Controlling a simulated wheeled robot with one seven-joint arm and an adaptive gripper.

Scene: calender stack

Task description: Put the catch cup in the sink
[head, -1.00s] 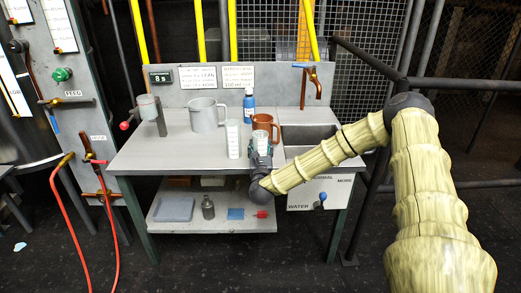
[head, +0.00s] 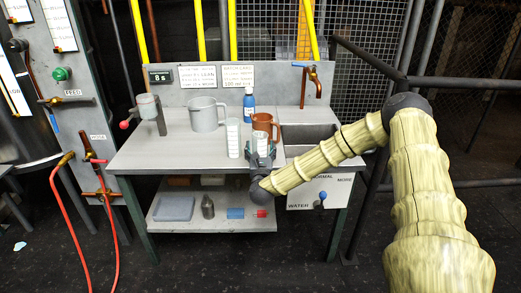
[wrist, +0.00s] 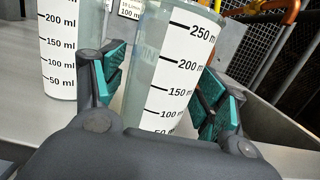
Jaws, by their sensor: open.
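Two clear graduated cups stand on the grey bench; I cannot tell which one is called the catch cup. The right cup (wrist: 175,70) is upright between the spread fingers of my gripper (wrist: 160,95), which is open. In the head view this cup (head: 263,143) is near the bench's front edge, just left of the sink. The left cup (wrist: 60,45) stands outside the gripper, beside its left finger; it also shows in the head view (head: 232,138). The sink (head: 311,133) is a metal basin at the bench's right end, and its bottom is hidden.
A copper mug (head: 261,122) stands close behind the right cup, with a blue bottle (head: 249,107) behind it. A large grey jug (head: 205,114) stands further left. A copper tap (head: 311,75) rises behind the sink. The bench's front left (head: 165,155) is clear.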

